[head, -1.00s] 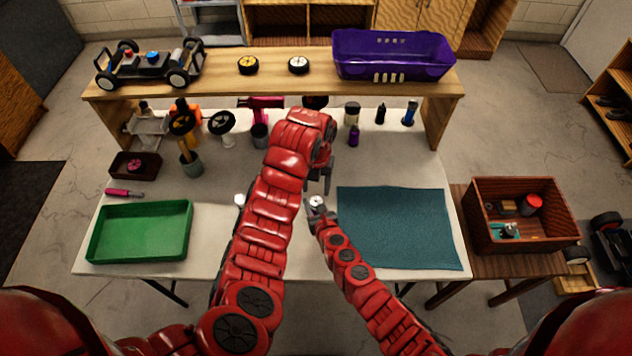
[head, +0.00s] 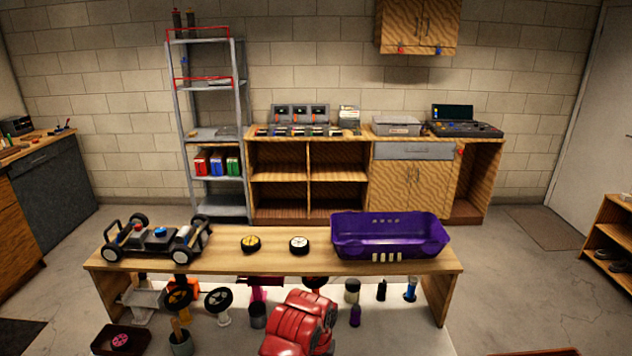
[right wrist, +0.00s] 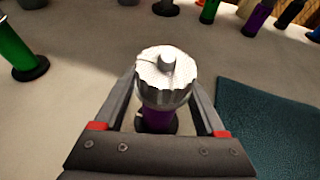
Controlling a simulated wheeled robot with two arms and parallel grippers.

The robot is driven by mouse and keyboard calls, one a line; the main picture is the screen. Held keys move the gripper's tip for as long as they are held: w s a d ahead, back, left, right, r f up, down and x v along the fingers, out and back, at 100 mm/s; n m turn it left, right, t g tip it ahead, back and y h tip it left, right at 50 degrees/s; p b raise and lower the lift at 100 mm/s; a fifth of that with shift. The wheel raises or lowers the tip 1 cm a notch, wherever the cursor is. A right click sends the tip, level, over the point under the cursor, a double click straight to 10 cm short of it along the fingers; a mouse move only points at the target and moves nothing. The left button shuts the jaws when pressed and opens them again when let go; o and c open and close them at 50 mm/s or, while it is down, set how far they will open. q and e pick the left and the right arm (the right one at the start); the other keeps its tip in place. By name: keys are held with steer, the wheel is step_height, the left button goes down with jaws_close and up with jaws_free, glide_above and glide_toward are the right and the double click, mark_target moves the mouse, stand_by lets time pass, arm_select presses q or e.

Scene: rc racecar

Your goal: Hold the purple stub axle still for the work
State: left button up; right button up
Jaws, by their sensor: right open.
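The purple stub axle (right wrist: 157,119) stands upright on the pale tabletop in the right wrist view. A silver, ridged round piece (right wrist: 165,80) with a small central stud sits on top of it and hides most of it. My right gripper (right wrist: 164,88) is open, with one finger on each side of the axle and the silver piece. I cannot tell whether either finger touches them.
The teal mat (right wrist: 268,125) lies right of the axle. A green cylinder (right wrist: 14,48) stands at left, and several dark-based items line the far side. In the head view, a wooden shelf (head: 275,262) carries a car chassis (head: 157,240), two wheels and a purple bin (head: 388,237).

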steer(key=v, duration=1.1)
steer(key=shift+s+d+r, duration=0.15)
steer(key=shift+s, duration=0.35)
